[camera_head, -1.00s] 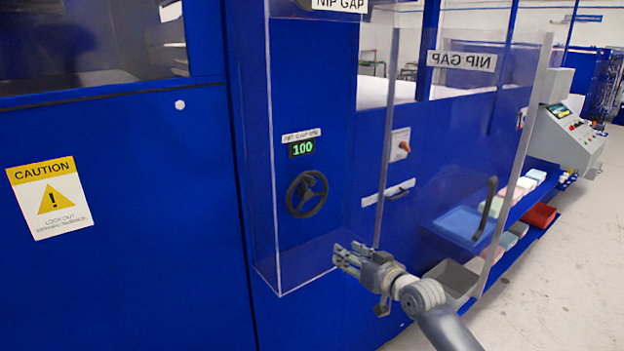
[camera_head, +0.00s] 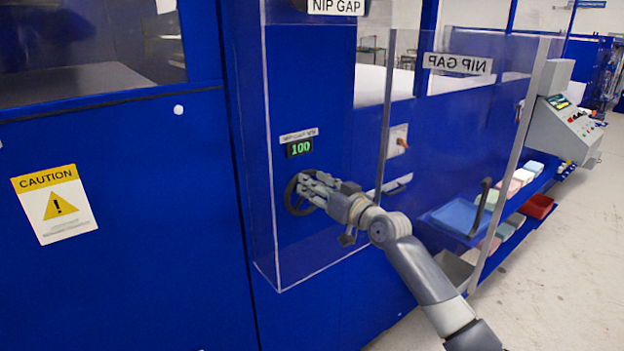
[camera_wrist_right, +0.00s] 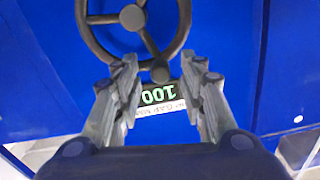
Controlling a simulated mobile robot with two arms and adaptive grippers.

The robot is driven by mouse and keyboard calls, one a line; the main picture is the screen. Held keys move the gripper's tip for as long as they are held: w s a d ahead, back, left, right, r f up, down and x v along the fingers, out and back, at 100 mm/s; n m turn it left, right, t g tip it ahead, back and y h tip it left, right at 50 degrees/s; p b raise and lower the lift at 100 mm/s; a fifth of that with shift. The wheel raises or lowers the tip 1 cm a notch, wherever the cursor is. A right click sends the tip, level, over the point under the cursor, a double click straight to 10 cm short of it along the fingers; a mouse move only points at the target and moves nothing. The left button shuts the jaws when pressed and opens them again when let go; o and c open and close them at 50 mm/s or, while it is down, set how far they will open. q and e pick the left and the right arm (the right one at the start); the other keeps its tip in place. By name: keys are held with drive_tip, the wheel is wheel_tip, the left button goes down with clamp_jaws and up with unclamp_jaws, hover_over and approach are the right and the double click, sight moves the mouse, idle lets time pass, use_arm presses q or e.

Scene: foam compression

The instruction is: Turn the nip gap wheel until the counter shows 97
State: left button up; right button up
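The nip gap wheel (camera_head: 292,197) is a dark spoked handwheel on the blue machine panel. My right gripper (camera_head: 308,186) is in front of it in the head view and hides much of it. In the right wrist view the wheel (camera_wrist_right: 91,38) shows upside down, with its rim and a round knob (camera_wrist_right: 160,73) between the open fingers (camera_wrist_right: 162,80). I cannot tell whether the fingers touch it. The green counter (camera_head: 299,148) above the wheel reads 100; it also shows inverted in the wrist view (camera_wrist_right: 158,95). My left gripper is not in view.
A clear guard box with an open clear door (camera_head: 450,150) labelled NIP GAP surrounds the wheel; my right arm reaches in past the door. A switch box (camera_head: 397,140) is right of the wheel. Shelves with a blue tray (camera_head: 462,215) and a control console (camera_head: 565,128) stand farther right.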

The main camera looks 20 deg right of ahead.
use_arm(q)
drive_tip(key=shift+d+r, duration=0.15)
use_arm(e)
drive_tip(key=shift+x, duration=0.75)
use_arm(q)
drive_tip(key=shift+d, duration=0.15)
use_arm(e)
clamp_jaws()
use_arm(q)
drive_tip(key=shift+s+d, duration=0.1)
use_arm(e)
drive_tip(key=shift+f, duration=0.1)
